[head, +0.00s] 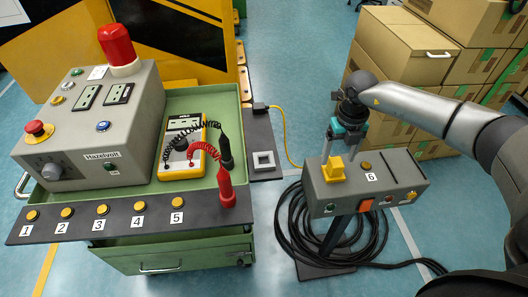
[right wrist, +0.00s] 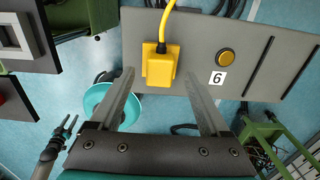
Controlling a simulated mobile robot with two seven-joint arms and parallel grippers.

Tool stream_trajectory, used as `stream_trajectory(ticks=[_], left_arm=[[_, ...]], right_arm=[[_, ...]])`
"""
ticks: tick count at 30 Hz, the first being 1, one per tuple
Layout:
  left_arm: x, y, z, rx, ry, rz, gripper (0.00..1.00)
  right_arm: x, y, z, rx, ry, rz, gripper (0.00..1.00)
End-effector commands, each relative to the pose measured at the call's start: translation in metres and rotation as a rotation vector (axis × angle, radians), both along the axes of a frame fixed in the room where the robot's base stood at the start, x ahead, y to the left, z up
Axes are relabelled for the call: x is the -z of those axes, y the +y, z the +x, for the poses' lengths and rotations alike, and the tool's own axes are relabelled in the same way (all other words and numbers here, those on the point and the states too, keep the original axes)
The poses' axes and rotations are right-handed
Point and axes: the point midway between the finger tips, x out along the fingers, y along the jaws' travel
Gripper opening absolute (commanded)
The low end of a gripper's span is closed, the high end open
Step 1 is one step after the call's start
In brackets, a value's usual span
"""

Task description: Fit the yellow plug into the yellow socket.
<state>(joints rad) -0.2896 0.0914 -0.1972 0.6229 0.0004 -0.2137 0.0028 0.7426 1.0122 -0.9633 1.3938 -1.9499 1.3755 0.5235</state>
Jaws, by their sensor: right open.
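The yellow plug (head: 334,169) stands on the left part of a grey box top marked 6. In the right wrist view the yellow plug (right wrist: 160,65) has a yellow cord running up from it. No separate yellow socket can be made out; I cannot tell what is under the plug. My right gripper (head: 343,130) is just above the plug, pointing down. In the right wrist view its two fingers (right wrist: 158,78) are open, spread to either side of the plug, with gaps between. My left gripper is not identifiable.
The grey box (head: 400,188) has a round yellow button beside the plug. A black cable coil (head: 290,225) lies around its stand. At left, a green cart (head: 190,245) carries a control console (head: 130,105) and a meter (head: 180,140). Cardboard boxes (head: 400,45) stand behind.

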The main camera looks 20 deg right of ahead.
Motion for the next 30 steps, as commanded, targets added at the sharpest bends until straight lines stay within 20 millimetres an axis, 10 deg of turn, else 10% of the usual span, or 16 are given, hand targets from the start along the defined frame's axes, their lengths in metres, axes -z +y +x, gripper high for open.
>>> stream_trajectory(ticks=[13, 30], left_arm=[[-0.021, -0.008, -0.01, 0.001, 0.018, -0.009, 0.5], [-0.023, -0.011, -0.011, 0.003, 0.021, -0.013, 0.5]], right_arm=[[-0.102, 0.0, 0.0, 0.001, -0.001, 0.0, 0.8], [-0.118, 0.0, 0.0, 0.001, 0.001, 0.001, 0.8]])
